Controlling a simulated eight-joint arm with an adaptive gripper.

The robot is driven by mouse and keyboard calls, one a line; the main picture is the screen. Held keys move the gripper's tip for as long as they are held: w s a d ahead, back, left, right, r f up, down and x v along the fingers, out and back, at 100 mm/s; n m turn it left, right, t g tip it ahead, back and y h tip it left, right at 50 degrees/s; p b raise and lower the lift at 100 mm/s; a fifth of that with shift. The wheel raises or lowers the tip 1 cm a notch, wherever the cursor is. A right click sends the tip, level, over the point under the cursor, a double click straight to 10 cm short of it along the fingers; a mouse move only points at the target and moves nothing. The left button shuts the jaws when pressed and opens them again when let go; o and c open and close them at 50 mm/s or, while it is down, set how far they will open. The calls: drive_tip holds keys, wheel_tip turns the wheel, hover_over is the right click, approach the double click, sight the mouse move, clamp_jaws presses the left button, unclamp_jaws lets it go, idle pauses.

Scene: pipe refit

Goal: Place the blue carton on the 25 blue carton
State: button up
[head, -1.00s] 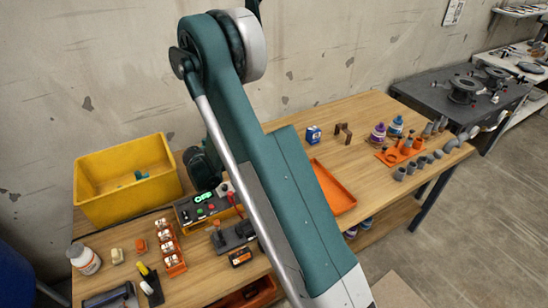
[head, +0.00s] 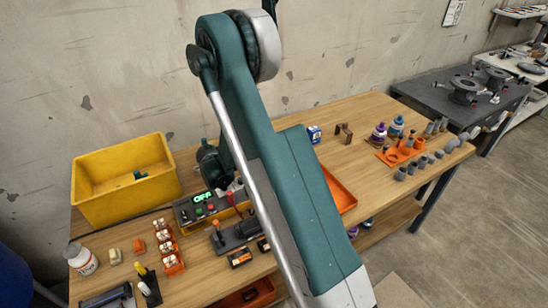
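A small blue and white carton (head: 314,134) stands on the wooden table behind my arm, just right of the upper arm link. It is the only blue carton I can make out; a second one does not show. A dark end part of my arm hangs over the table near the control box, left of the large teal link. My gripper's fingers cannot be made out there, and nothing held can be seen.
An orange tray (head: 340,188) is partly hidden by my arm. A brown bracket (head: 343,133), bottles (head: 378,134) and grey pipe fittings (head: 412,168) stand at right. A yellow bin (head: 125,182) and control box (head: 208,208) are at left. Table between tray and fittings is clear.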

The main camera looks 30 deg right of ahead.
drive_tip(key=c, duration=1)
drive_tip(key=shift+c, duration=0.2)
drive_tip(key=shift+r, duration=0.15)
drive_tip(key=shift+r+p, duration=1.15)
drive_tip(key=shift+r, duration=3.7)
